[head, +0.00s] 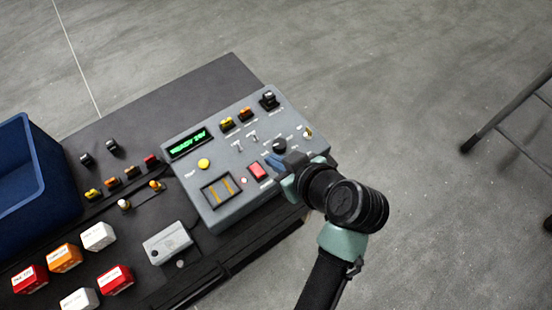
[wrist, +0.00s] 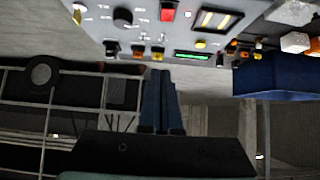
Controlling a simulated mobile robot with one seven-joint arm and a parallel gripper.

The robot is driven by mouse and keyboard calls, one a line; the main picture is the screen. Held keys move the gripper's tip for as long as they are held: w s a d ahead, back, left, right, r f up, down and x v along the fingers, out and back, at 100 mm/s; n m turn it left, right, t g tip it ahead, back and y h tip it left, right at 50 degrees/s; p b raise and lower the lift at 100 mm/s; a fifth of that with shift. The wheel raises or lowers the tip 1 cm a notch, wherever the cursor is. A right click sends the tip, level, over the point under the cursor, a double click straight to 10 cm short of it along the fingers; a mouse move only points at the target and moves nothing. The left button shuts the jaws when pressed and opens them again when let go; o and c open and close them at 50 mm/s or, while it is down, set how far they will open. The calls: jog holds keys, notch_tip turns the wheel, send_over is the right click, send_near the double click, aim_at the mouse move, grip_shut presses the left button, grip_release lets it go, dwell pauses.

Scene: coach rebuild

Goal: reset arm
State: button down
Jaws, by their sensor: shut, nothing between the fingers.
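My arm (head: 345,203) reaches in from the lower right in the head view. My gripper (head: 277,163) is at the right part of a grey control box (head: 222,153), close to its dark round knob (head: 279,145). In the wrist view my gripper (wrist: 161,100) shows two dark blue fingers side by side, shut and empty. The control box also shows along the top of the wrist view (wrist: 145,28), with its knob (wrist: 122,17) and red switch (wrist: 168,11). Whether the fingers touch the box cannot be told.
A dark table (head: 215,80) holds the box, a blue bin (head: 30,175) at left, several coloured blocks (head: 66,257), small switches and a light grey module (head: 168,243). A dark metal frame (head: 505,112) stands at right. Grey floor between is clear.

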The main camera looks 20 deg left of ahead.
dwell(0.5)
jog(key=w+d+r+m+t+h, duration=0.25)
jog(key=w+r+t, duration=0.25)
jog(key=r, duration=0.7)
jog(key=w+d+r+m+t+h, duration=0.1)
jog(key=w+d+r+m+t, duration=0.3)
jog(key=r, duration=0.9)
jog(key=s+r+m+t+h, duration=0.1)
jog(key=s+r+t, duration=0.2)
jog(key=r, duration=0.7)
jog(key=s+d+r+m+t+h, duration=0.1)
jog(key=s+r+t, duration=0.3)
jog(key=r, duration=0.6)
jog(key=s+d+r+m+t+h, duration=0.1)
jog(key=s+r+t, duration=0.3)
jog(key=r, duration=0.6)
jog(key=shift+r+m+t+h, duration=0.4)
jog(key=shift+m+t+h, duration=0.05)
jog(key=shift+t+h, duration=0.25)
jog(key=shift+s+a, duration=0.1)
